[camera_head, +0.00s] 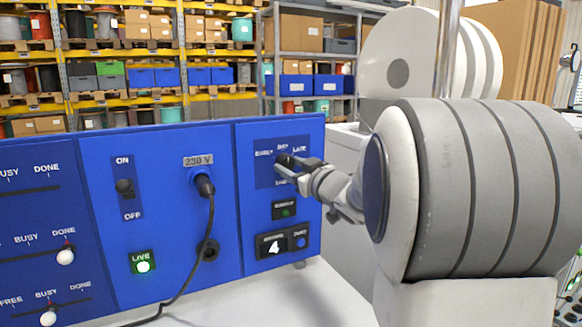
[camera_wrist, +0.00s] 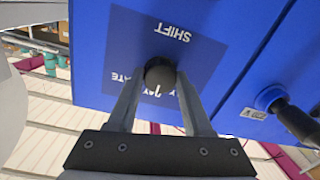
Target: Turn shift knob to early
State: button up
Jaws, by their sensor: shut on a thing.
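The shift knob (camera_head: 283,159) is a small black knob on a dark blue plate in the right section of the blue control panel. The labels EARLY, DAY and LATE arc above it. My gripper (camera_head: 288,171) reaches in from the right, its fingers at the knob. In the wrist view the panel appears upside down. There the round black knob (camera_wrist: 160,72) sits between the fingertips of my gripper (camera_wrist: 160,84), which is shut on it. The fingers partly cover the labels. Which label the knob points to cannot be told.
Left of the shift plate, a black plug (camera_head: 204,185) sits in the 230 V socket, its cable hanging down. An ON/OFF switch (camera_head: 124,186) and lit LIVE lamp (camera_head: 143,266) are further left.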

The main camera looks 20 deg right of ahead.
grip_shut()
jog(key=n+b, duration=0.2)
jog(key=shift+f+n, duration=0.1)
jog(key=shift+n, duration=0.3)
jog(key=n+b, duration=0.2)
jog(key=shift+n, duration=0.3)
jog(key=n+b, duration=0.3)
jog(key=n, duration=0.3)
jog(key=shift+r+n+b, duration=0.2)
jog(key=shift+n+b, duration=0.1)
